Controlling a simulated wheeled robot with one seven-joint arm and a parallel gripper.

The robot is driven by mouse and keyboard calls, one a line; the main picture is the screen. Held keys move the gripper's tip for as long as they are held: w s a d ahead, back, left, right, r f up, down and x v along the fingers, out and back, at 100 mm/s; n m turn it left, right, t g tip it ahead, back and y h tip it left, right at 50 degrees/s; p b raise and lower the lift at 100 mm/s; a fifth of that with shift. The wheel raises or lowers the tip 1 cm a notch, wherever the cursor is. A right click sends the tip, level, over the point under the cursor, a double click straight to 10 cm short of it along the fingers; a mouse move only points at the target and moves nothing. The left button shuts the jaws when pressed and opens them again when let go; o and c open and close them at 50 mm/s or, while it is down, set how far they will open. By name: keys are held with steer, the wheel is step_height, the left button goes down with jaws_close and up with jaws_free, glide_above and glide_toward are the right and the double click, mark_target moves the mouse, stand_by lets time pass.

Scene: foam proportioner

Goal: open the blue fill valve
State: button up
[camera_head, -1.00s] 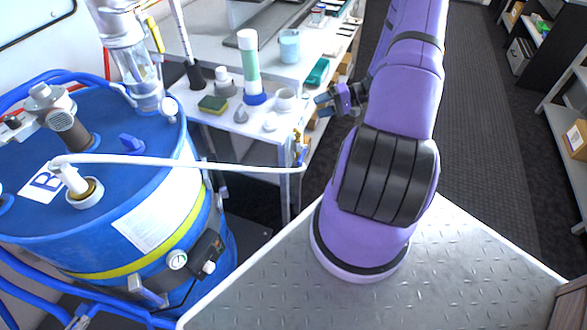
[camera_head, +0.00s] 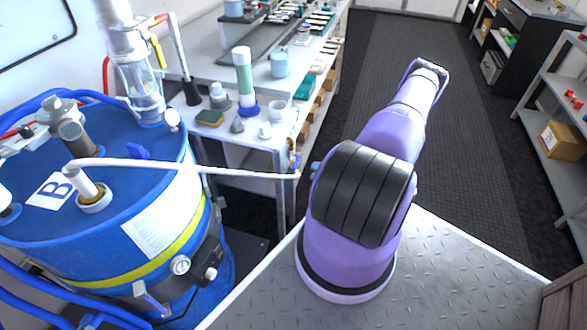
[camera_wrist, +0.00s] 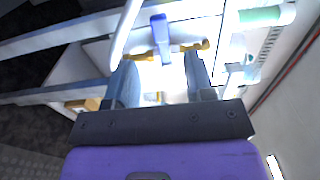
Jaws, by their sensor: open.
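A valve with a blue lever handle (camera_wrist: 158,30) and a brass body (camera_wrist: 190,48) shows in the wrist view, just beyond my fingertips. In the head view this valve (camera_head: 295,160) is small, at the bench edge by the end of the white hose. My gripper (camera_wrist: 160,64) is open, with one finger on each side of the line to the valve. I see nothing held between the fingers. Whether a fingertip touches the valve I cannot tell. In the head view my arm hides most of the gripper.
A blue drum (camera_head: 120,190) marked B stands at the left, with a blue lever (camera_head: 138,152) on its lid. A white hose (camera_head: 215,170) runs from it to the bench. The bench (camera_head: 255,137) holds bottles and a sponge (camera_head: 209,117). The aisle floor (camera_head: 385,65) is clear.

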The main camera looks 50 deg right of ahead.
mark_target(295, 165)
steer(key=x, duration=0.8)
steer(key=shift+w+a, duration=0.15)
steer(key=shift+w, duration=0.25)
jaws_close()
